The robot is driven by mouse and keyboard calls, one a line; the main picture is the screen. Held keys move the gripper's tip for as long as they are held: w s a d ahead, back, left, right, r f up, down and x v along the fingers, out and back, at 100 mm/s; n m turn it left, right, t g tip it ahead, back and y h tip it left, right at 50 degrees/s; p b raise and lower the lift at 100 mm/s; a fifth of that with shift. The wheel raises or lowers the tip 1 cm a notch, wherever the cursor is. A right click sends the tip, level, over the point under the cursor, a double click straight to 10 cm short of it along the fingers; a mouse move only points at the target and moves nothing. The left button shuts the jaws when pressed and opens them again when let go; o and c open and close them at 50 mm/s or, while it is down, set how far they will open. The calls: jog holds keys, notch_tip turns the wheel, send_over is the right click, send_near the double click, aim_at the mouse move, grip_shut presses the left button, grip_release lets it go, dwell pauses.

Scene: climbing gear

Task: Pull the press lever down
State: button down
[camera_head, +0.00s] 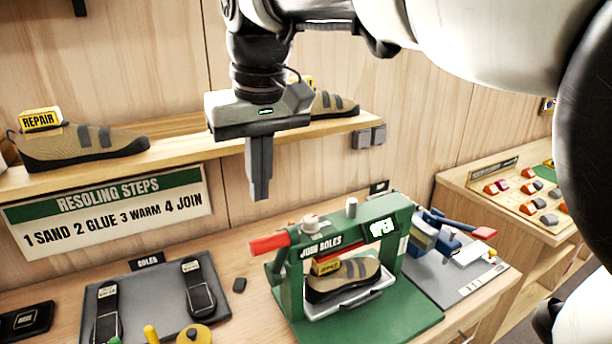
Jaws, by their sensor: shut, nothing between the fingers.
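The green press (402,220) stands on the workbench in the head view, with a "JOIN SOLES" label and an "OPEN" sign on it. Its lever has a red handle (269,243) that sticks out to the left near the top of the press. A tan and black shoe (345,280) with a yellow tag sits inside the press on a light tray (350,303). My gripper (260,197) points down, shut and empty, above the red handle and apart from it.
A wall shelf (215,145) with repair shoes runs behind my gripper. A grey mat (140,285) with soles lies left of the press. A blue tool (437,240) stands to its right, and a cabinet of coloured holds (530,190) is further right.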

jog(key=f, duration=0.1)
jog(key=s+f, duration=0.1)
jog(key=f, duration=0.1)
jog(key=d+f, duration=0.1)
jog(key=f, duration=0.1)
jog(key=shift+s+b, duration=0.25)
jog(key=shift+b, duration=0.05)
jog(key=shift+f, duration=0.15)
